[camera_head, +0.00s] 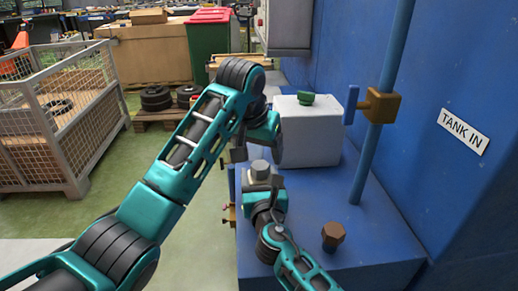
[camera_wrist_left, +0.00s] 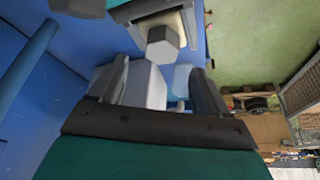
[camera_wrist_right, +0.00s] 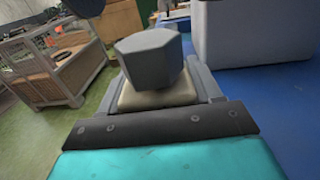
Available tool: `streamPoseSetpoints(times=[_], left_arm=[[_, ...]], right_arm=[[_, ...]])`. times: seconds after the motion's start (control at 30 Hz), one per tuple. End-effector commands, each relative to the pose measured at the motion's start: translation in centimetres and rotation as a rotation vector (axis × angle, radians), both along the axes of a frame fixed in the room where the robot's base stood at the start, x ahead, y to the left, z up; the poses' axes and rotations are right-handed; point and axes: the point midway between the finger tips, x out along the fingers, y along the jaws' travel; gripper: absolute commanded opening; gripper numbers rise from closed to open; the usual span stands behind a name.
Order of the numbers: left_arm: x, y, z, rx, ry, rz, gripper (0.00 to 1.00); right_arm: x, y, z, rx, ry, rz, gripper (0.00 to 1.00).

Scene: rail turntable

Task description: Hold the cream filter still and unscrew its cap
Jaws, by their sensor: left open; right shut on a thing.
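The cream filter (camera_wrist_right: 158,96) sits between the fingers of my right gripper (camera_wrist_right: 165,88), which is shut on it. Its grey hexagonal cap (camera_wrist_right: 150,57) sits on top and also shows in the head view (camera_head: 261,170) and the left wrist view (camera_wrist_left: 163,43). In the head view the right gripper and cap hide most of the cream body. My left gripper (camera_wrist_left: 158,90) is open and empty. In the left wrist view the cap lies beyond its fingers, towards the top of the picture, not between them.
A pale grey box (camera_head: 307,140) with a green knob (camera_head: 306,98) stands behind the filter on the blue base (camera_head: 300,225). A blue pipe with a brown valve (camera_head: 383,106) rises to the right. A brown hexagonal knob (camera_head: 333,235) is in front. A mesh crate (camera_head: 65,125) stands left.

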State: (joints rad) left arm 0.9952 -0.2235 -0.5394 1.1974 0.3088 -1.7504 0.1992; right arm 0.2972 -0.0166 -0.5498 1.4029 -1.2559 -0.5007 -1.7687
Motion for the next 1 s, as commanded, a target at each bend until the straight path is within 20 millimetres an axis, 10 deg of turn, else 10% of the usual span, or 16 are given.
streamPoseSetpoints(times=[1.0], left_arm=[[0.0,0.0,-3.9,0.001,0.000,0.003,0.77]], right_arm=[[0.0,0.0,-0.1,-0.001,0.001,0.000,0.09]])
